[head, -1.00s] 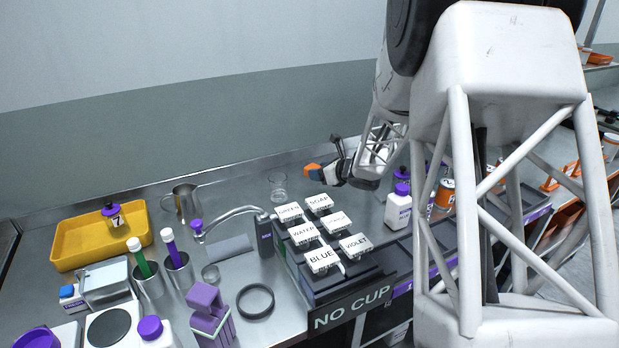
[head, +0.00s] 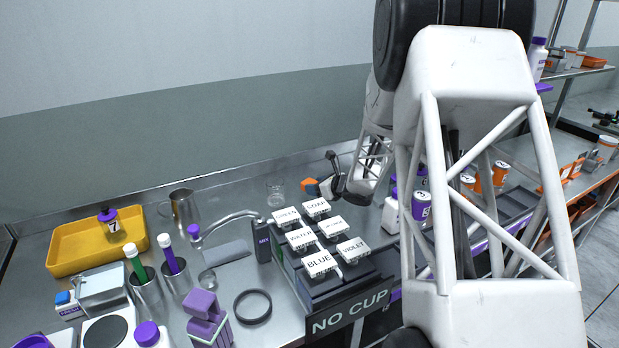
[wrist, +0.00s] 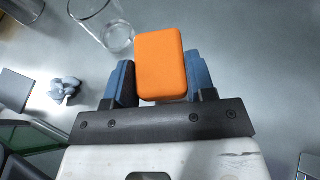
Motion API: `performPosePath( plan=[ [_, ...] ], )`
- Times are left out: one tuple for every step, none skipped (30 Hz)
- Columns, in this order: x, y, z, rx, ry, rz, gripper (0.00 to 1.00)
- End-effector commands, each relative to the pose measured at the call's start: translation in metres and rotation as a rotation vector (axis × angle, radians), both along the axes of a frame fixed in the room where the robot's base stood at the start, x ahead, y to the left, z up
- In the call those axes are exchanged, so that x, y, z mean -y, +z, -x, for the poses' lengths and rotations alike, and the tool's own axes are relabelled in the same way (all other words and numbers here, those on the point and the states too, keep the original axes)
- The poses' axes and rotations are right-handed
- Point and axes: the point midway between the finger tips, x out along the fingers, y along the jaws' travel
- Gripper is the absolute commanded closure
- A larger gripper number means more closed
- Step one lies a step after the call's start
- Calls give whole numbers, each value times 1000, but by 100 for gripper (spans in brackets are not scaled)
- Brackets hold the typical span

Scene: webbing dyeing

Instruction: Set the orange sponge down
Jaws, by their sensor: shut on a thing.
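The orange sponge (wrist: 160,62) is a small rounded block in the wrist view, held between the two blue fingers of my gripper (wrist: 160,84). In the head view the sponge (head: 310,186) shows as a small orange patch at the tip of my gripper (head: 319,187), behind the labelled blocks and right of the glass beaker. My gripper is shut on it. The metal counter (wrist: 230,60) shows beyond the sponge in the wrist view; I cannot tell whether the sponge touches it.
A clear glass beaker (head: 276,194) stands close left of the sponge; it also shows in the wrist view (wrist: 103,25). Labelled blocks such as SOAP (head: 316,207) stand in front. White bottles (head: 391,214) stand to the right. Bare counter lies right of the sponge in the wrist view.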

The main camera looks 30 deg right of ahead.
Motion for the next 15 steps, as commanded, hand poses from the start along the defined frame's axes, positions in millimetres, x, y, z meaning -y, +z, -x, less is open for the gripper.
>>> performPosePath(
  plan=[
    [2, -1, -6, 0, 0, 1, 72],
    [3, -1, -9, 1, 0, 0, 72],
    [4, -1, -13, 0, 0, 1, 72],
    [6, -2, -16, 0, 1, 0, 72],
    [7, -2, -20, 0, 1, 0, 72],
    [9, -2, -25, 1, 0, 0, 72],
    [10, -2, -29, 2, 1, 1, 72],
    [11, -3, -32, 2, 1, 1, 72],
    [13, -4, -37, 1, 1, 0, 72],
    [14, -4, -40, 1, 1, 0, 72],
    [15, -4, -43, 1, 1, 0, 72],
    [16, -5, -48, 1, 1, 0, 72],
    [18, -5, -52, 1, 1, 0, 72],
    [19, -6, -55, 1, 1, 0, 72],
    [20, -6, -60, 1, 1, 0, 72]
  ],
)
